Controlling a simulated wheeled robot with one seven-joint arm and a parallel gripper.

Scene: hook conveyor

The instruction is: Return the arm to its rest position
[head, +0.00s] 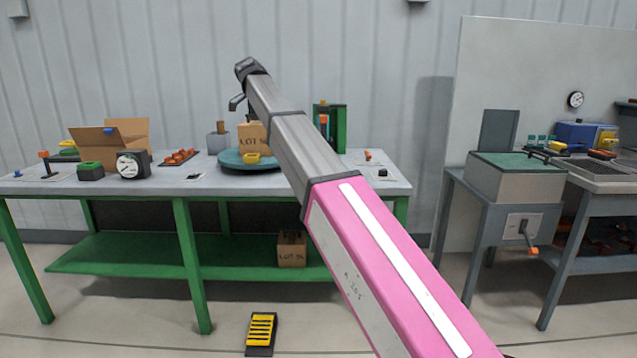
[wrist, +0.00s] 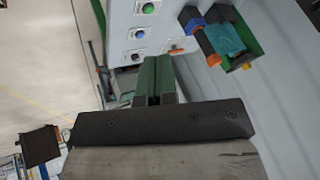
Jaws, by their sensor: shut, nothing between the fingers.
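My arm reaches up from the lower right of the head view, with a pink lower link and a grey upper link. It ends in a dark wrist at the upper left, raised above the green-legged table (head: 390,182). A small dark part at its end, which looks like my gripper (head: 237,102), is in the air, apart from the things below. In the wrist view my gripper (wrist: 155,68) has its two fingers side by side, shut, with nothing held.
A grey workstation (head: 515,183) stands right. A yellow-slatted pedal (head: 262,333) lies on the floor.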

